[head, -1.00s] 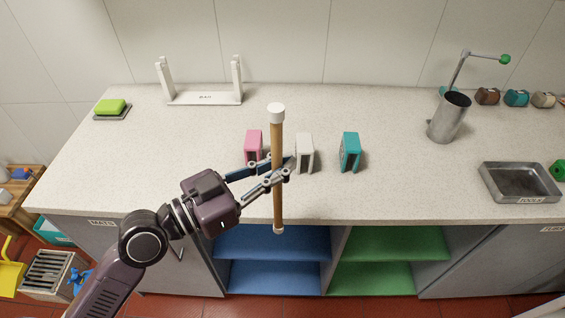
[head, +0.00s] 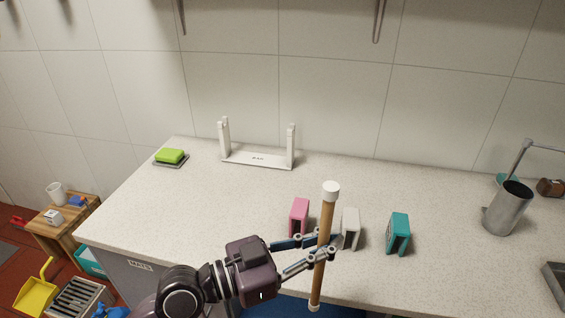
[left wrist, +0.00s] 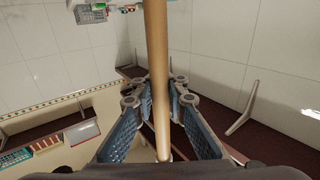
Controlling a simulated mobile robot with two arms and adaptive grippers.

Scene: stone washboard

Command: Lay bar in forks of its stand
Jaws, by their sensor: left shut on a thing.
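The bar (head: 322,240) is a wooden rod with white end caps. My left gripper (head: 322,250) is shut on it near its middle and holds it above the front part of the counter. In the head view the bar points away from me, its capped far end higher in the picture. In the left wrist view the bar (left wrist: 156,60) runs between the fingers (left wrist: 160,105). The white stand (head: 257,161) has two upright forks and sits at the back left of the counter, empty and apart from the bar. My right gripper is not in view.
Pink (head: 299,216), white (head: 350,228) and teal (head: 398,233) blocks stand on the counter close to the bar. A green sponge (head: 169,155) lies left of the stand. A metal cup (head: 507,208) stands at right. The counter between blocks and stand is clear.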

